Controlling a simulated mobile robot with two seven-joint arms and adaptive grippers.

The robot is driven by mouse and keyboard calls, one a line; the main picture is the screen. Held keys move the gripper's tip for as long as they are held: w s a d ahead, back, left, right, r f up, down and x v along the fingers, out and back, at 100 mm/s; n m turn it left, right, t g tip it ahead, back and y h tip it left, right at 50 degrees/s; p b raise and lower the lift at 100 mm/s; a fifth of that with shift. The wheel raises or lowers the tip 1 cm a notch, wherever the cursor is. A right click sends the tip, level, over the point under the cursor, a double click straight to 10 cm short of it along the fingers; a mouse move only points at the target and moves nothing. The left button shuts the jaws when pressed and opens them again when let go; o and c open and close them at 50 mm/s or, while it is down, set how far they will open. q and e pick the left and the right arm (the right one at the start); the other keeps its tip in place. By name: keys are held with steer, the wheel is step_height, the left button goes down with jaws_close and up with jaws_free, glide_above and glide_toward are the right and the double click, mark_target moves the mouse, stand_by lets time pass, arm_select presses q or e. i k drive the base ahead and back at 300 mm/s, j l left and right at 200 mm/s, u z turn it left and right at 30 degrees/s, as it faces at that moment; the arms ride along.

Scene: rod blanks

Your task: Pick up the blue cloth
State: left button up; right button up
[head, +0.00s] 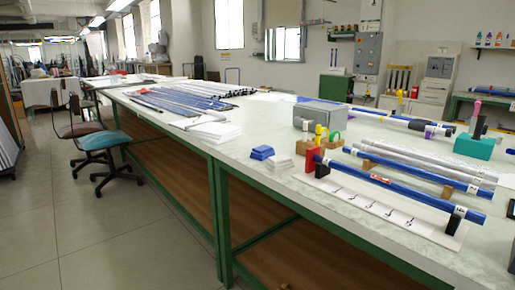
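A small blue folded stack, which looks like the blue cloth (261,153), lies on the pale worktop (235,170) near its front edge, at the middle of the head view. A similar white stack (280,162) lies just to its right. Nothing covers the blue cloth. Neither of my grippers can be made out in this view.
Right of the cloth are a red block (309,160), a white board with hooks (375,205), and blue rods (400,186) on supports. A grey box (319,115) stands behind. White papers (213,131) lie to the left. Dark shapes at the right edge are cut off and unclear.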

mark_target(261, 153)
steer(key=i+j, duration=0.2)
steer(key=i+j+z, duration=0.15)
steer(key=j, duration=0.3)
steer(key=i+j, duration=0.25)
steer(key=i+j+z, duration=0.15)
steer(key=j, duration=0.3)
steer(key=i+j, duration=0.25)
steer(key=i+j+z, duration=0.15)
steer(key=j, duration=0.3)
